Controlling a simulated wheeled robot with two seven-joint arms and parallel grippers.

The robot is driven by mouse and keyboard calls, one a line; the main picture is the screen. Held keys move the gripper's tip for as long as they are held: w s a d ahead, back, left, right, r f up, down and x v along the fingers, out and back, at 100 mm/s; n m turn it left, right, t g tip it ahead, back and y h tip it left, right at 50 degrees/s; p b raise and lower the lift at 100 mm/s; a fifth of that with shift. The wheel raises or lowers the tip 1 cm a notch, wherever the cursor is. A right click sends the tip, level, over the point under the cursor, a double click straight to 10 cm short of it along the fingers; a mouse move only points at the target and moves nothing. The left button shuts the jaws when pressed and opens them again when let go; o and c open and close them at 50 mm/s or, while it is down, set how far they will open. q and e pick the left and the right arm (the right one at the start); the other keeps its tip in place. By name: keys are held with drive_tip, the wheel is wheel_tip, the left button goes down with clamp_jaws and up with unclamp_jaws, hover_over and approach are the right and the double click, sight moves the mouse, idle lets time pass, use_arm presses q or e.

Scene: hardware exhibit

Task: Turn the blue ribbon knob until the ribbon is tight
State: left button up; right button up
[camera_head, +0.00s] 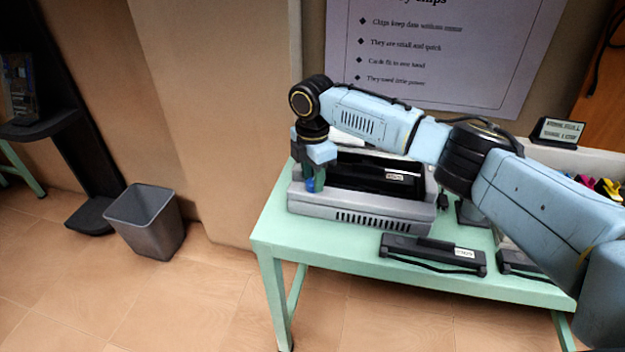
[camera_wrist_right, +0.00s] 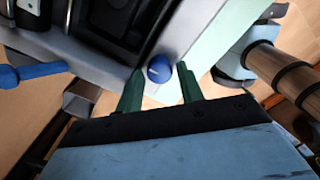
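The blue ribbon knob (camera_head: 310,185) is at the front left corner of the grey printer-like machine (camera_head: 370,208) on the green table. A black cartridge (camera_head: 375,178) with a white label sits in the machine. My right gripper (camera_head: 308,181) points down at the knob. In the right wrist view, the knob (camera_wrist_right: 159,69) lies between the tips of the two green fingers, with a gap on each side, so the right gripper (camera_wrist_right: 160,76) is open around it. The ribbon itself cannot be made out.
A second black cartridge (camera_head: 432,254) lies on the green table (camera_head: 350,260) in front of the machine. Another dark piece (camera_head: 528,268) lies to its right. A small sign (camera_head: 557,132) stands behind. A grey bin (camera_head: 146,220) stands on the floor at left.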

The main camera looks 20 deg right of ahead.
use_arm(q)
drive_tip(key=shift+s+a+f, duration=0.1)
drive_tip(key=shift+a, duration=0.25)
use_arm(e)
drive_tip(key=shift+f, duration=0.5)
